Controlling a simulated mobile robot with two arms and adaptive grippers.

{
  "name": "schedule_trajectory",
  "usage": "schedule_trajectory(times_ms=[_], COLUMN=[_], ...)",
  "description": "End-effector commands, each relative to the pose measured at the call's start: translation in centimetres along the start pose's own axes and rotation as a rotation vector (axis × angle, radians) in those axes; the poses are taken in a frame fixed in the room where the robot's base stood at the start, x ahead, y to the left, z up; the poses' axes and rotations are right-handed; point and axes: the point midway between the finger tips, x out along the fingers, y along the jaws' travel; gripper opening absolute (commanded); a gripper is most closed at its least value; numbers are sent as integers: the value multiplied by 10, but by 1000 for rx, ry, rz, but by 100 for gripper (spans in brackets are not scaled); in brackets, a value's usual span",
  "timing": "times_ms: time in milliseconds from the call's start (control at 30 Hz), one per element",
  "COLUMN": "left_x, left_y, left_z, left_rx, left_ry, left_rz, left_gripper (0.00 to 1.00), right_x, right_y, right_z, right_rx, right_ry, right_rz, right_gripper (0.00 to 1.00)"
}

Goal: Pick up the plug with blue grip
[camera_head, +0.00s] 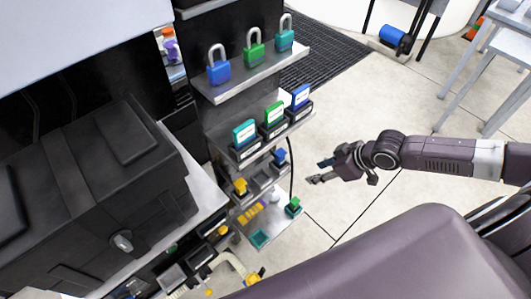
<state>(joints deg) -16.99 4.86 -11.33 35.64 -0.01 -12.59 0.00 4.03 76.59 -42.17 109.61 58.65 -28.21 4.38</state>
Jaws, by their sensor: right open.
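A small blue-topped piece (280,157), which looks like the plug with blue grip, sits upright on a lower shelf level of the dark rack. It is too small to make out its prongs. My right gripper (320,172) comes in from the right and is open and empty. Its fingertips point left toward the rack, to the right of the blue piece and apart from it in the picture. My left gripper is not in view.
Similar yellow (240,187) and green (294,206) pieces sit near the blue one. Shelves above hold coloured padlocks (255,52) and labelled boxes (273,117). A black case (85,200) stands at the left. Open tiled floor (365,215) lies right of the rack.

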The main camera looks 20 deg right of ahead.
Motion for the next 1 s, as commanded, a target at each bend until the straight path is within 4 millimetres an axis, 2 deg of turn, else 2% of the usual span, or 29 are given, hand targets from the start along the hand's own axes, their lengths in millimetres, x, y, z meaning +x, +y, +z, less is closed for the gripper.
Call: schedule_trajectory(times_ms=[300, 600, 833, 933, 1000], left_x=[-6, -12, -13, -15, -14], left_y=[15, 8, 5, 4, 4], left_z=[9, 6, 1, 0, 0], left_rx=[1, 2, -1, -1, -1], left_ry=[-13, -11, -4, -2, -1], left_rz=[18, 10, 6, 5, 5], left_gripper=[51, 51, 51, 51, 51], right_x=[24, 50, 59, 64, 77], right_y=[-1, -1, 0, -1, -1], right_z=[-42, -82, -93, -104, -100], right_rx=[1, 0, -1, -2, 2], right_ry=[7, 2, 1, 3, -1], right_rz=[-3, -1, 0, -1, -1], right_gripper=[42, 42, 42, 42, 42])
